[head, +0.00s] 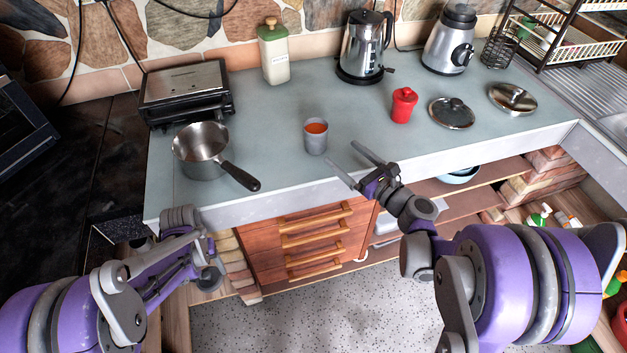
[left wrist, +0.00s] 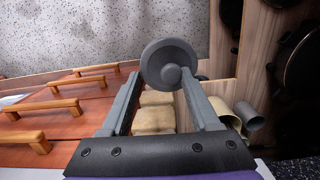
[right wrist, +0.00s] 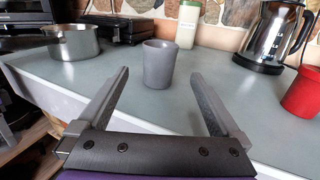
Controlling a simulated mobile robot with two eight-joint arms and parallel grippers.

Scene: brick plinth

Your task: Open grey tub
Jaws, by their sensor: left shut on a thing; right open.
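The grey tub (head: 315,142) stands upright on the counter, with its top uncovered and orange contents showing. In the right wrist view the tub (right wrist: 159,66) is ahead of and between the open fingers. My right gripper (head: 341,152) is open and empty, with its fingertips close to the tub's near right side. My left gripper (head: 206,262) is shut on a round grey lid (left wrist: 168,62), low in front of the counter. The lid also shows in the head view (head: 209,279), partly hidden by the gripper.
A saucepan (head: 201,148) stands left of the tub, its black handle jutting toward the front edge. A red jar (head: 403,105), two pot lids, a kettle (head: 365,45) and a cream canister (head: 274,55) are on the counter (head: 270,185). Wooden drawers (head: 310,242) are below.

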